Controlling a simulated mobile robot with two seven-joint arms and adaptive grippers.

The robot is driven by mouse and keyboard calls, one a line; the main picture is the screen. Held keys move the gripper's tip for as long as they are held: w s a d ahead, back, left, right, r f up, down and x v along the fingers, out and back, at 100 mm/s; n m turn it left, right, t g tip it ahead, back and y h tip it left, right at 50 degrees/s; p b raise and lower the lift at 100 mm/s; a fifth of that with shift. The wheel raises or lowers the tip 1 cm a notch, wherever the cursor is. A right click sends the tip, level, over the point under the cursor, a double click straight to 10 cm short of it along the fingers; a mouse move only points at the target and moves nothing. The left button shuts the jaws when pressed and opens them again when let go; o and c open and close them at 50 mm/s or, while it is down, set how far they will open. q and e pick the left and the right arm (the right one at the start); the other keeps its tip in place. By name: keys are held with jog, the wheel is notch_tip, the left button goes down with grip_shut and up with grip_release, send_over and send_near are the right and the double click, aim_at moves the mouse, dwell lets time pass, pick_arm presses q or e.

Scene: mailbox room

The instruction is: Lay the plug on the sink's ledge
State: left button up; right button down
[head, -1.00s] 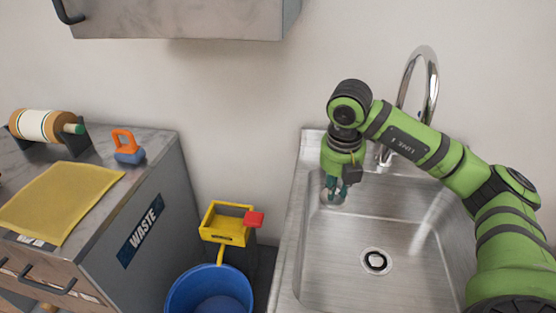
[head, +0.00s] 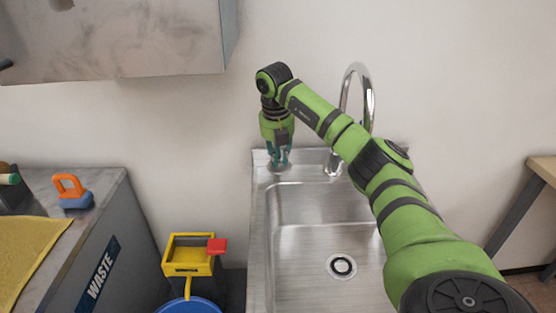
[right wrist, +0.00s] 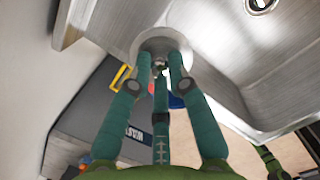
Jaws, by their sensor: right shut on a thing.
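The plug (right wrist: 163,34) is a round silvery disc between the fingertips in the right wrist view. In the head view the plug (head: 279,168) shows as a small grey disc under the fingertips. My right gripper (head: 278,158) points down and is shut on it, over the back left corner of the sink's ledge (head: 306,165). The right wrist view also shows the gripper (right wrist: 160,66) around the plug's middle. I cannot tell whether the plug touches the ledge. My left gripper is not in view.
The faucet (head: 369,95) rises right of the gripper. The basin is empty, with an open drain (head: 341,266). Left of the sink stand a yellow mop wringer (head: 188,254), a blue bucket (head: 190,306) and a waste cabinet (head: 115,245). A wall cupboard (head: 130,40) hangs upper left.

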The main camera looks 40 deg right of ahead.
jog(key=w+d+f+p, duration=0.1)
jog(key=w+d, duration=0.1)
jog(key=w+d+f+p, duration=0.1)
jog(key=w+f, duration=0.1)
jog(key=shift+w+d+f+p, duration=0.25)
jog(key=shift+d+p, duration=0.15)
notch_tip(320, 180, down, 3)
jog(key=shift+a+r+p, duration=0.1)
jog(key=shift+p, duration=0.25)
jog(key=shift+w+d+f, duration=0.2)
jog(key=shift+f, duration=0.2)
